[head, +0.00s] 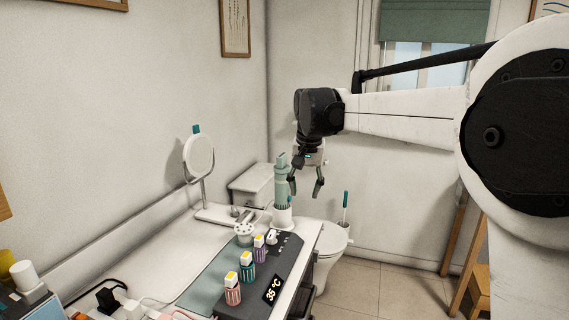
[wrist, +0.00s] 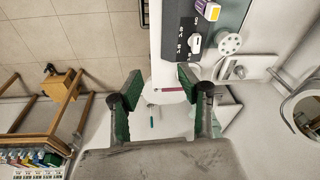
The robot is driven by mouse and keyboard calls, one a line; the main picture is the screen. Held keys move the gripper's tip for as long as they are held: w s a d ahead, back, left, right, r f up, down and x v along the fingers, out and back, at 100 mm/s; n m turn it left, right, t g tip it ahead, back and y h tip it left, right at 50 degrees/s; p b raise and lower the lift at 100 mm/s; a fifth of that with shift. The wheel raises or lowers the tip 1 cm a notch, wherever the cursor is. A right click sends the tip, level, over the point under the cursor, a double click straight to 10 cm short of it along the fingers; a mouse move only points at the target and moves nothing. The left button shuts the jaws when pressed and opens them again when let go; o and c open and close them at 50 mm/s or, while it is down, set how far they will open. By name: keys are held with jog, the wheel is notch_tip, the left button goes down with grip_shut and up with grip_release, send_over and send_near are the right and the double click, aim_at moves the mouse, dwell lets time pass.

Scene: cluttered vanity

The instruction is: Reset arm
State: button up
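My gripper (head: 306,187) hangs fingers-down from my raised arm at the far end of the vanity counter (head: 212,222). In the head view its left finger overlaps a pale green upright device (head: 281,190) in a white base; I cannot tell whether they touch. In the wrist view my gripper (wrist: 158,82) has its two green-padded fingers spread wide, with nothing held between them. The toilet (wrist: 165,88) shows beyond the gap.
A dark panel (head: 290,250) reading 35 °C carries several small bottles (head: 247,266). A round mirror (head: 199,155) stands at the back. The toilet (head: 324,243) and toilet brush (head: 345,208) are beyond the counter. Wooden furniture (head: 478,287) stands right; tiled floor (head: 385,285) is clear.

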jog(key=s+d+r+t, duration=0.1)
jog(key=s+d, duration=0.2)
jog(key=s, duration=0.3)
jog(key=s+d+r, duration=0.2)
jog(key=s+d, duration=0.1)
jog(key=s, duration=0.2)
jog(key=s+d+f+t, duration=0.1)
jog(key=s+d+f, duration=0.2)
jog(key=s, duration=0.5)
jog(key=s+d+f+n+t, duration=0.1)
jog(key=s+f, duration=0.3)
jog(key=s, duration=0.5)
jog(key=s+d+f+t, duration=0.1)
jog(key=s+d+f, duration=0.3)
jog(key=s, duration=0.5)
jog(key=shift+d+f+n+t, duration=0.3)
jog(key=shift+f+n+t, duration=0.05)
jog(key=shift+n+t, duration=0.05)
